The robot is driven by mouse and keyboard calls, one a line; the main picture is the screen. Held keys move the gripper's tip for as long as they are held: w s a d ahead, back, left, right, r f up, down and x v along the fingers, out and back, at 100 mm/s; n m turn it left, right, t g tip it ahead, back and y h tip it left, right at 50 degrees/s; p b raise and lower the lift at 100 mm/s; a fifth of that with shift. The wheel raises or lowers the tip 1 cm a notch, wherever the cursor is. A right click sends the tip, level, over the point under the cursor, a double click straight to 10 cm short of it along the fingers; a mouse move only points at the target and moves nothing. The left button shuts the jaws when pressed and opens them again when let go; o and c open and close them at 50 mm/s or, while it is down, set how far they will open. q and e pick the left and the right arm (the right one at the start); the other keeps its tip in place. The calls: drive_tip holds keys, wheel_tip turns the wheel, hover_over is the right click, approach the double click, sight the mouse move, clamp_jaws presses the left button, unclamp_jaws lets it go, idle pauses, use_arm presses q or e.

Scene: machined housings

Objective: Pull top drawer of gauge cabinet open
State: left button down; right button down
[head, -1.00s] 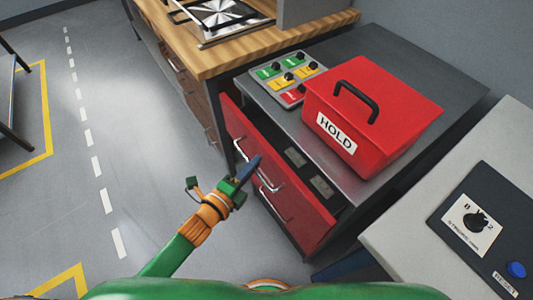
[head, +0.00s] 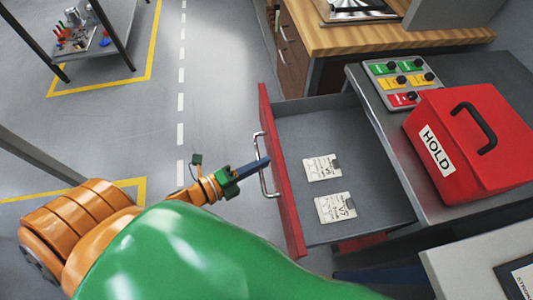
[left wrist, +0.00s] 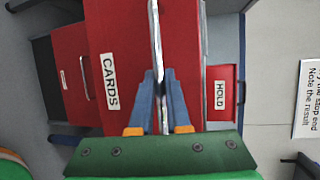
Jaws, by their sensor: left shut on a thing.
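The gauge cabinet (head: 402,150) is grey, with a red-fronted top drawer (head: 283,190) pulled well out to the left in the head view. Its grey inside shows, with two white cards (head: 322,167) (head: 336,207) lying flat. The drawer's silver bar handle (head: 264,180) is on the red front. My left gripper (head: 264,163) is shut on this handle. In the left wrist view the blue fingers (left wrist: 161,85) stand on either side of the bar handle (left wrist: 156,35), over the red front labelled CARDS (left wrist: 109,80). My right gripper is not in view.
A red HOLD box (head: 465,145) and a panel of coloured buttons (head: 401,83) stand on the cabinet top. A wooden-topped bench (head: 385,38) is behind. A lower red drawer front (left wrist: 70,75) shows in the left wrist view.

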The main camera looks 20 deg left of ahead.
use_arm(q)
drive_tip(key=shift+s+a+r, duration=0.1)
drive_tip(key=shift+s+a, duration=0.05)
drive_tip(key=shift+a, duration=0.2)
drive_tip(key=c, duration=1.2)
unclamp_jaws()
drive_tip(key=shift+o, duration=0.2)
drive_tip(key=v, duration=0.7)
